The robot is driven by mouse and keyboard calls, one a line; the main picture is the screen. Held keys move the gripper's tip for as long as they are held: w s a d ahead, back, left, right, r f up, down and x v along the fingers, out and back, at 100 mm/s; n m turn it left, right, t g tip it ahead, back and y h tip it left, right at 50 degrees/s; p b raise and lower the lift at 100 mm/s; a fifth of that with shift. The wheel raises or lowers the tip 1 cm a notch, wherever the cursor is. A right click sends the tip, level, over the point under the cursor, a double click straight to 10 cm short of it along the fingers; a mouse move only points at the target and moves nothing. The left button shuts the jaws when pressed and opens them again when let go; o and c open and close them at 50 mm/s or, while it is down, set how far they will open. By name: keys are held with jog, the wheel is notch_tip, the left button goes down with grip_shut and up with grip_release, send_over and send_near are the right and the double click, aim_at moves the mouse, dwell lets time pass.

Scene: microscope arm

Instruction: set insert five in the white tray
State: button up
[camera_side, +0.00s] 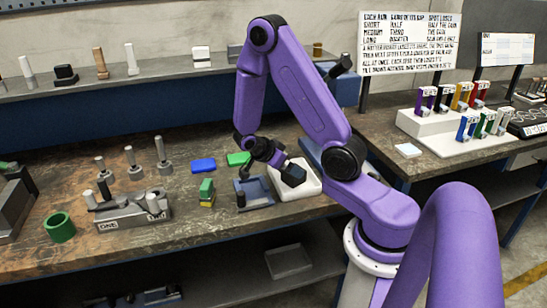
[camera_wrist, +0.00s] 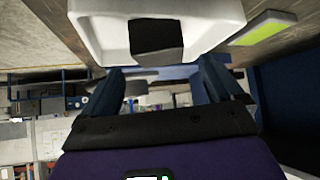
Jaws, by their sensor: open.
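The white tray (camera_side: 310,187) stands near the front edge of the bench, and it also shows in the wrist view (camera_wrist: 215,22). A dark block (camera_side: 293,175) is at the tray in the side view. In the wrist view the dark block (camera_wrist: 157,40) appears inside the tray, just beyond my fingertips. No number shows on it, so I cannot tell whether it is insert five. My gripper (camera_side: 277,159) is beside the block, over the tray's left part. In the wrist view my gripper (camera_wrist: 165,76) has its fingers spread with nothing between them.
A blue-grey tray (camera_side: 262,192) stands close left of the white tray. Blue block (camera_side: 203,166), green block (camera_side: 238,158) and a green-yellow stack (camera_side: 207,190) are further left. A grey fixture (camera_side: 130,217) and green ring (camera_side: 60,228) occupy the left bench. A white rack (camera_side: 430,130) is right.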

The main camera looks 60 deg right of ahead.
jog(key=w+a+r+n+t+y, duration=0.2)
jog(key=w+a+r+n+t, duration=0.3)
jog(key=w+a, duration=0.3)
jog(key=w+a+r+n+t+y, duration=0.2)
jog(key=w+a+r+n+t, duration=0.25)
jog(key=w+a, duration=0.3)
jog(key=s+a+r+n+t+y, duration=0.1)
jog(key=s+a+n+y, duration=0.1)
jog(key=a+n+y, duration=0.35)
jog(key=s+a+r+n+t+y, duration=0.1)
jog(key=s+a+r+n+y, duration=0.1)
jog(key=a, duration=0.7)
jog(key=s+a+n+g+y, duration=0.1)
jog(key=s+a+n+g, duration=0.2)
jog(key=s+n, duration=0.35)
jog(key=s+a+n+g+y, duration=0.2)
jog(key=s+a+n+g, duration=0.15)
jog(key=s, duration=0.65)
jog(key=s+d+n+g+h, duration=0.1)
jog(key=s+d+n+h, duration=0.5)
jog(key=s+d+n, duration=0.2)
jog(key=shift+s+d, duration=1.35)
jog(key=shift+d, duration=0.05)
